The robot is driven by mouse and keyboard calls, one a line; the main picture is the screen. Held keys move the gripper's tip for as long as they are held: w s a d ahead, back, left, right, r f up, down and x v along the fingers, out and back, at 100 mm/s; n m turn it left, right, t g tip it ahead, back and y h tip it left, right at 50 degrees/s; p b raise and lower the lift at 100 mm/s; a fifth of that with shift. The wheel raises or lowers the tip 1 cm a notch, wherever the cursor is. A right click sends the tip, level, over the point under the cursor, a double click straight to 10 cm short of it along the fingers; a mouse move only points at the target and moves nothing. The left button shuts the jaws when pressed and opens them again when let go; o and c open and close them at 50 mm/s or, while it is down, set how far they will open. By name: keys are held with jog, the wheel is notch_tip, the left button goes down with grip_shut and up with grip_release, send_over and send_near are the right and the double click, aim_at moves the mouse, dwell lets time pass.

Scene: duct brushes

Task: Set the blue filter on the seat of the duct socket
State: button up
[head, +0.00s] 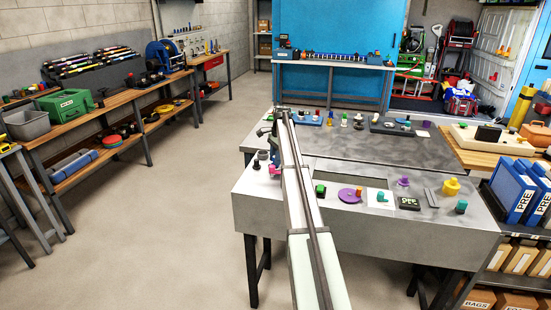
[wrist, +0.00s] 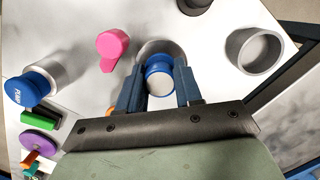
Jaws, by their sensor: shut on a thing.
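In the wrist view my gripper (wrist: 159,67) is shut on the blue filter (wrist: 160,70), a short blue round piece with a pale face toward the camera. A grey round rim (wrist: 160,45) shows just behind the filter, partly hidden by it. I cannot tell whether the two touch. An open grey ring-shaped socket (wrist: 240,50) stands apart to the right, empty inside. I cannot tell which of the two is the duct socket. In the head view my arm hides the filter, and a small grey round piece (head: 262,155) shows near the bench's left end.
A pink piece (wrist: 113,44) stands close left of my gripper. A blue-capped grey cylinder marked PUMP (wrist: 28,90) is farther left. A purple disc (wrist: 40,143) and small coloured parts lie below it. A dark round piece (wrist: 194,5) is at the top edge.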

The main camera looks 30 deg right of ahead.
jog(key=shift+f, duration=0.5)
jog(key=o, duration=1.1)
notch_tip(320, 180, up, 14)
jog(key=d, duration=0.2)
jog(key=shift+f, duration=0.25)
